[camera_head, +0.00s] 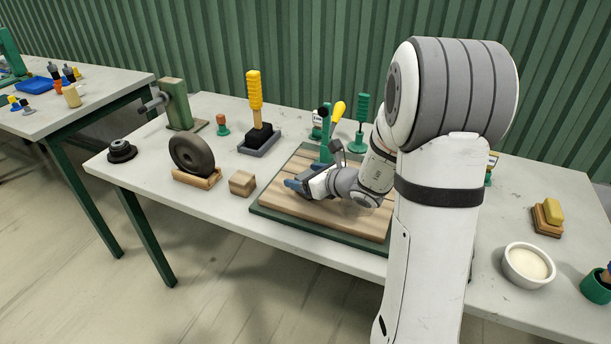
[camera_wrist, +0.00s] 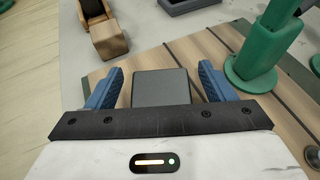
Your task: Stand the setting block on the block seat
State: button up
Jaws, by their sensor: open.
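A dark grey, square-faced block (camera_wrist: 161,86), which looks like the setting block, is at the wooden board between my gripper's blue fingers in the wrist view. My gripper (camera_wrist: 162,72) is open, with a gap on each side of the block. In the head view my gripper (camera_head: 298,186) is low over the board, and the arm hides what is between its fingers. The block's lower part is hidden by my gripper body. A small wooden block (camera_head: 242,183) stands left of the board; it also shows in the wrist view (camera_wrist: 108,39). I cannot tell which thing is the block seat.
The green-edged wooden board (camera_head: 290,210) carries a green post (camera_wrist: 258,62) right of my gripper. Left are a dark wheel (camera_head: 192,155) in a wooden cradle and a grey tray (camera_head: 245,149) with a yellow-handled tool. A white bowl (camera_head: 528,265) stands right.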

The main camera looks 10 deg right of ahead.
jog(key=shift+p+v, duration=0.95)
jog(key=shift+v, duration=2.85)
jog(key=shift+s+d, duration=0.1)
jog(key=v, duration=0.8)
jog(key=shift+p, duration=0.35)
